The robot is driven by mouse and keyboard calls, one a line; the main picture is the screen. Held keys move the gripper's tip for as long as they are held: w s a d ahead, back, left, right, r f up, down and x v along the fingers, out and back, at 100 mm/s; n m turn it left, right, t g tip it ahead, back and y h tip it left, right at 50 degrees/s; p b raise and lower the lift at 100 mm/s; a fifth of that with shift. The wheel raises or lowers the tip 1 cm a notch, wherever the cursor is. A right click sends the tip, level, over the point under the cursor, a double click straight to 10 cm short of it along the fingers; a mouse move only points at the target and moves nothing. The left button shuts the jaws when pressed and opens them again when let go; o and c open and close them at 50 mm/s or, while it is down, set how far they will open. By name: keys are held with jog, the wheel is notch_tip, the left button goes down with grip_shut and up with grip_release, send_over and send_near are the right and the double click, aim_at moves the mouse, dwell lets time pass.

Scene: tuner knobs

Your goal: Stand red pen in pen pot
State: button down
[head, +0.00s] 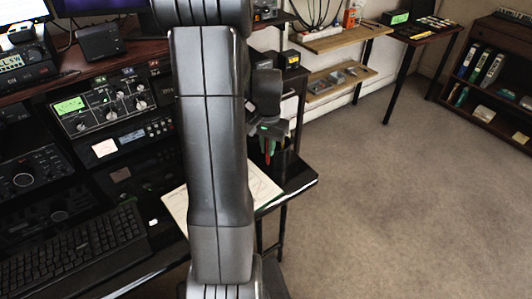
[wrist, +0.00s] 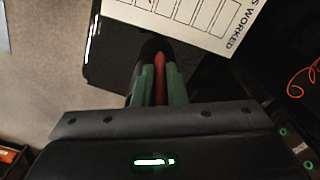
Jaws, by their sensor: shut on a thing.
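My gripper (wrist: 158,80), with green fingers, is shut on the red pen (wrist: 160,72). In the head view, my gripper (head: 267,143) is over the right end of the black desk, partly behind my arm, and a small strip of the red pen (head: 267,154) shows below it. In the wrist view a dark rounded shape (wrist: 151,47) at the fingertips looks like the pen pot. It blends into the black desk top, so I cannot tell whether the pen's end is inside it or only above it.
A white log sheet (head: 255,186) lies on the desk beside the gripper; it also shows in the wrist view (wrist: 205,22). A keyboard (head: 75,250) and radio sets (head: 105,105) are to the left. The desk edge (head: 300,190) is close by on the right, with open floor beyond.

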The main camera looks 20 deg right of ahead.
jog(key=shift+f, duration=1.2)
jog(key=shift+f, duration=0.2)
jog(key=c, duration=1.5)
grip_release()
jog(key=shift+r, duration=0.1)
